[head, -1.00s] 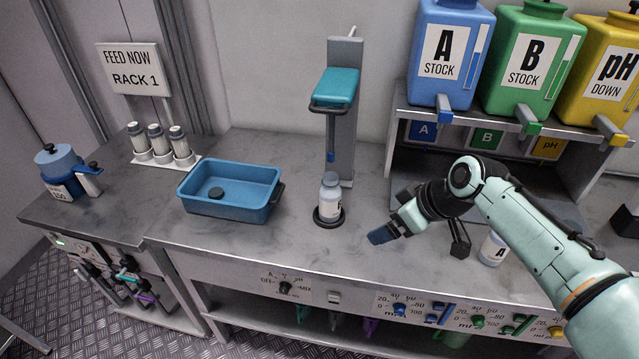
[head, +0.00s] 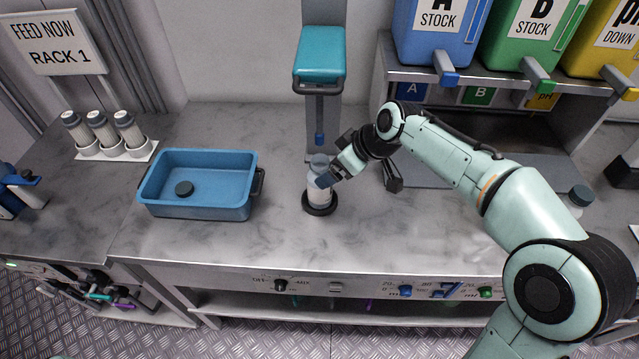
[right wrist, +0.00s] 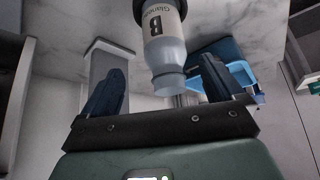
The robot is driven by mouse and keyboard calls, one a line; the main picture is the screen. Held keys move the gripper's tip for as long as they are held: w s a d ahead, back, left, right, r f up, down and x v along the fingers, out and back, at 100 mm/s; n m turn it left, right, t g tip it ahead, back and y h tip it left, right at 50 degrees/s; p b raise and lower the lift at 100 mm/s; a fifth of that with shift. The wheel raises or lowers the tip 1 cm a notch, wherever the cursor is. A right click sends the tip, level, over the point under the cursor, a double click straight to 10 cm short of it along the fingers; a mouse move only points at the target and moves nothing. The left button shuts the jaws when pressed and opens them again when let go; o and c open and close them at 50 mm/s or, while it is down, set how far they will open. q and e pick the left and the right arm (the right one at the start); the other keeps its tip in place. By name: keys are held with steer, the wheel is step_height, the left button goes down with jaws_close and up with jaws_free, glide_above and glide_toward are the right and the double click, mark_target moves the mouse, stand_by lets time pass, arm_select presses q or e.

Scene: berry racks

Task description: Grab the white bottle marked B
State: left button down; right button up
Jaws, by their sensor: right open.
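The white bottle marked B (head: 316,194) stands upright on a round black base (head: 320,209) below the teal-headed dispenser. My right gripper (head: 337,173) is at the bottle's upper right side, and one finger covers part of the bottle. In the right wrist view the bottle (right wrist: 165,46) appears upside down with its B label showing, and its grey cap lies between the two blue fingers of my open right gripper (right wrist: 161,86). I cannot tell whether a finger touches the bottle. My left gripper is not in view.
A blue tub (head: 200,207) holding a dark round piece stands left of the bottle. The teal dispenser (head: 320,55) rises behind it. Several capped bottles (head: 104,130) stand in a holder at left. Another bottle (head: 577,200) is partly hidden behind my arm. Counter in front is clear.

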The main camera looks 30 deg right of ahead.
steer(key=shift+a+x, duration=0.15)
steer(key=shift+x, duration=1.35)
steer(key=shift+a+x, duration=0.2)
steer(key=shift+x, duration=1.35)
steer(key=shift+r, duration=0.1)
steer(key=c, duration=1.2)
steer(key=shift+r, duration=0.15)
